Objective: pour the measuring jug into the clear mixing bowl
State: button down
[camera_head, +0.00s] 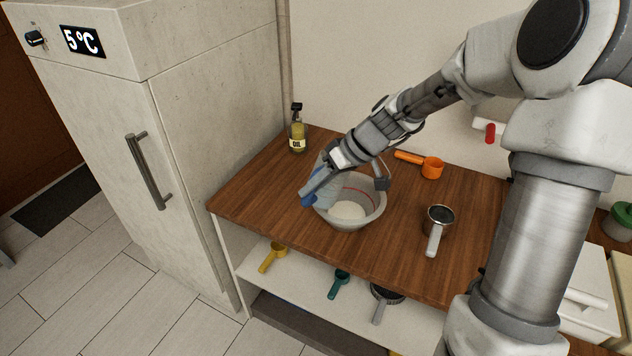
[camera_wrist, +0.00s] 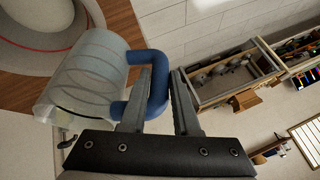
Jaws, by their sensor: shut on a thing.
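The clear mixing bowl (camera_head: 376,207) stands on the wooden counter, with a red line round it and a pale round patch at its bottom. Part of it shows at the upper left of the wrist view (camera_wrist: 20,62). My gripper (camera_head: 318,184) is above the bowl's left rim. In the wrist view its fingers (camera_wrist: 169,82) are shut on the blue handle of the measuring jug (camera_wrist: 90,72). The jug is see-through and looks tilted beside the bowl's rim. In the head view, the jug (camera_head: 311,200) is partly hidden by my gripper. I cannot tell how much it holds.
An oil bottle (camera_head: 297,132) stands at the counter's back left. An orange measuring cup (camera_head: 431,168) and a grey-handled sieve or cup (camera_head: 438,220) lie right of the bowl. More scoops are on the shelf (camera_head: 310,278) below. A tall fridge (camera_head: 205,110) borders the left side.

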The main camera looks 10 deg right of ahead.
jog(key=r+y+p, duration=0.1)
jog(key=y, duration=0.1)
jog(key=d+r+m+y+p, duration=0.1)
jog(key=y, duration=0.1)
jog(key=shift+w+r+g+p, duration=0.1)
jog(key=shift+w+g+p, duration=0.1)
jog(key=shift+g+p, duration=0.2)
jog(key=w+d+f+m+y+b, duration=0.1)
jog(key=w+d+m+y+b, duration=0.2)
jog(key=d+y+b, duration=0.3)
jog(key=shift+d+f+m+y, duration=0.45)
jog(key=shift+d+y, duration=1)
jog(key=shift+y, duration=0.85)
jog(key=shift+r, duration=0.1)
dwell(2.9)
